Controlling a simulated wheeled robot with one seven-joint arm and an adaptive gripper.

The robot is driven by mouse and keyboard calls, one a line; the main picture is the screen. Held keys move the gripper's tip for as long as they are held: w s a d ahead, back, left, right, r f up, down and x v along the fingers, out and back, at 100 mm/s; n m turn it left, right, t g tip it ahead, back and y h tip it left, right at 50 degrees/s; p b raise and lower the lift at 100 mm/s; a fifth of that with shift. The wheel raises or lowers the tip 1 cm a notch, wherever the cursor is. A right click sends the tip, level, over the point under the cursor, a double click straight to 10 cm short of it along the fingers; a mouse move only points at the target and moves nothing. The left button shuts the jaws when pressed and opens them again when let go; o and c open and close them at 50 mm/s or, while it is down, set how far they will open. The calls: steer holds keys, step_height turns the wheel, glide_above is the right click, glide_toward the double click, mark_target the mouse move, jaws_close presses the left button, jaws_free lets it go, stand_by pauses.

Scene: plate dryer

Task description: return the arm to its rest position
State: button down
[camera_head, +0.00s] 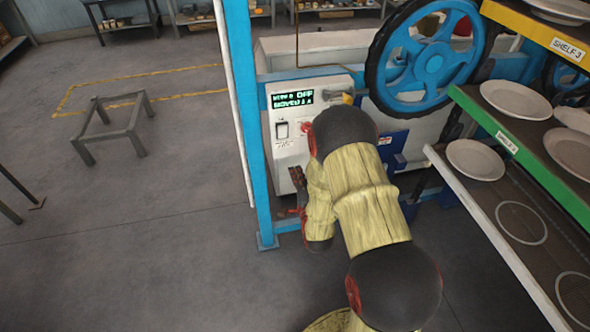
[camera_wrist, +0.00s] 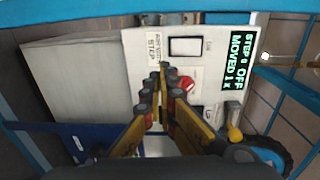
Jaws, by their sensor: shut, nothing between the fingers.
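My gripper (camera_wrist: 160,80) is shut and empty in the wrist view, its yellow-and-black fingers together in front of the white control panel (camera_wrist: 205,65). The panel (camera_head: 290,118) also shows in the head view, with my arm (camera_head: 365,200) bent in front of its lower right side. In the head view the fingers are small and partly hidden by my arm. The panel carries a lit display (camera_wrist: 237,65) reading roughly "STEP 0 OFF", a red knob (camera_wrist: 187,84) and a yellow-tipped lever (camera_wrist: 235,132). I cannot tell whether the fingertips touch the panel.
A blue post (camera_head: 247,110) stands just left of the panel, and a big blue wheel (camera_head: 428,52) is at upper right. Shelves with several plates (camera_head: 475,158) stand close on the right. A low metal stand (camera_head: 115,125) is at left; the floor between is open.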

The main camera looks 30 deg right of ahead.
stand_by(0.4)
steer(key=s+a+f+n+g+y, duration=0.1)
steer(key=s+f+n+g, duration=0.15)
steer(key=f, duration=0.35)
steer(key=s+f+n+g+y, duration=0.1)
steer(key=s+f+n+g, duration=0.15)
steer(key=f, duration=0.45)
steer(key=s+a+n+g+y, duration=0.1)
steer(key=s+a+n+g, duration=0.2)
steer(key=s+n+g, duration=0.35)
steer(key=s+a+r+n, duration=0.3)
steer(key=s+r, duration=0.3)
steer(key=r, duration=0.6)
steer(key=s+a+r+n+y, duration=0.1)
steer(key=s+a+r+n, duration=0.2)
steer(key=r, duration=1)
steer(key=s+a+r+n, duration=0.3)
steer(key=s+a+r, duration=0.4)
steer(key=s+r, duration=0.3)
step_height(320, 180, up, 2)
steer(key=shift+s+a+r+n+y, duration=0.2)
steer(key=shift+s+n+y, duration=0.1)
steer(key=shift+n+y, duration=0.1)
